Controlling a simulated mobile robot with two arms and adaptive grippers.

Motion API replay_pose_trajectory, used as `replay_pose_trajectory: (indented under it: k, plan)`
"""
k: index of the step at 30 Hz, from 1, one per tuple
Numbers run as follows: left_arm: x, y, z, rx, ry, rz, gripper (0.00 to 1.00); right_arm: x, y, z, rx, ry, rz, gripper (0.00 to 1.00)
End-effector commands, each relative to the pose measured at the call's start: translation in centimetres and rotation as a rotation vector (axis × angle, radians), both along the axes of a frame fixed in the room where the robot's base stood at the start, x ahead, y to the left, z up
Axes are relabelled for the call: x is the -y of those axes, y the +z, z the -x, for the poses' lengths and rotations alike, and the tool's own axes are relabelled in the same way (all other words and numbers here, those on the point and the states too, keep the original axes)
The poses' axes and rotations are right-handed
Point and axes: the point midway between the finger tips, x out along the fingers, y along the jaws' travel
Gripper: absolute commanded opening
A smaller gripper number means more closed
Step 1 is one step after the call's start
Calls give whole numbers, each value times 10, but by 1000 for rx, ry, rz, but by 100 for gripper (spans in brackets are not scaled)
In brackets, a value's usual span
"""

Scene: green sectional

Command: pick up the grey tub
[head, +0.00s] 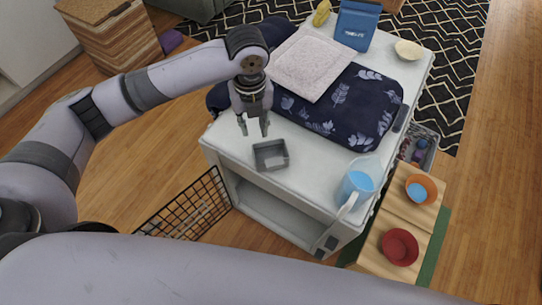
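The grey tub (270,155) is a small, open, square-sided container. It sits upright on the white cabinet top (226,140) near its front left edge. My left gripper (254,130) is above and just behind the tub in the head view, pointing down. Its two fingers are apart with nothing between them. The fingertips look clear of the tub, though the exact height is hard to tell. My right gripper is not in view.
A dark blue leaf-patterned cushion (365,112) and a pale folded cloth (308,63) lie behind the tub. A blue bag (356,25), banana (321,13) and cream bowl (409,49) are at the back.

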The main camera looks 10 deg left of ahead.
Motion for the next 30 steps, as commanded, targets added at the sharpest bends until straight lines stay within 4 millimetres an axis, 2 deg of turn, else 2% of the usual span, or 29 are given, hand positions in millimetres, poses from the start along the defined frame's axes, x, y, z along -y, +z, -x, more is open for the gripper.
replay_pose_trajectory:
  k: [3,10,19,27,30]
  plan:
    - [0,-29,1,-4,2,0,27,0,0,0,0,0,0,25]
    - [-1,-75,1,-1,2,0,27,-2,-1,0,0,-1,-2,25]
    - [-2,-99,1,0,3,1,27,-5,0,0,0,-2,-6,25]
    - [-8,-137,3,-1,3,0,27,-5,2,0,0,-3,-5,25]
    - [-8,-144,2,3,2,1,27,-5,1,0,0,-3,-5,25]
